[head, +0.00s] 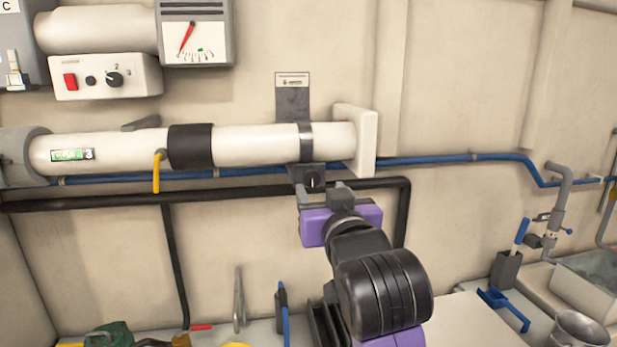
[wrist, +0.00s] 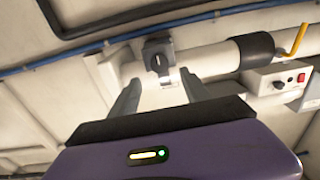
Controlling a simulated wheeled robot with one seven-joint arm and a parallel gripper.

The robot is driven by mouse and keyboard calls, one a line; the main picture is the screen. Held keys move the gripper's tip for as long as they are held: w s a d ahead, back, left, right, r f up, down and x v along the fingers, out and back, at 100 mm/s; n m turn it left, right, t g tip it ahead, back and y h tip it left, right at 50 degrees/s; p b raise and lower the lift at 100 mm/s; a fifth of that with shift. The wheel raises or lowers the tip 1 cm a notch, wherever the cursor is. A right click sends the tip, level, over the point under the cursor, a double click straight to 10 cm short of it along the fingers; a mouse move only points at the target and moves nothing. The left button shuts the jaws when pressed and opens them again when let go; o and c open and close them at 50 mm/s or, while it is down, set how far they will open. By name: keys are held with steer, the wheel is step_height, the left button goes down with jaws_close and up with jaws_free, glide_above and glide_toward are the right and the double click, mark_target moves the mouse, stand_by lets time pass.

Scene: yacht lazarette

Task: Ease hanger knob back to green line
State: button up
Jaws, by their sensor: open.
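The hanger knob (head: 314,180) is a small dark knob with a pale mark, under the strap bracket of the white pipe. It also shows in the wrist view (wrist: 158,57), with its pale mark on the face. My gripper (head: 322,192) is open just below and in front of the knob. In the wrist view its two fingers (wrist: 160,80) stand apart, with the knob beyond and between their tips; contact cannot be told. The gauge (head: 195,42) at upper left has a red needle and a small green mark, and the needle lies away from that mark. No green line is discernible at the knob.
The white pipe (head: 255,145) runs along the wall, with a yellow lever (head: 157,172) at left. A blue hose (head: 480,156) and a black pipe (head: 235,195) pass close by the knob. A control box (head: 135,78) hangs above. Open wall lies to the right.

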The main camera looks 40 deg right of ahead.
mark_target(313, 179)
steer(key=p+x, duration=0.1)
steer(key=x, duration=0.6)
steer(key=shift+w+d+f+p, duration=0.2)
steer(key=shift+w+d+p, duration=0.05)
steer(key=shift+w+p, duration=0.05)
jaws_close()
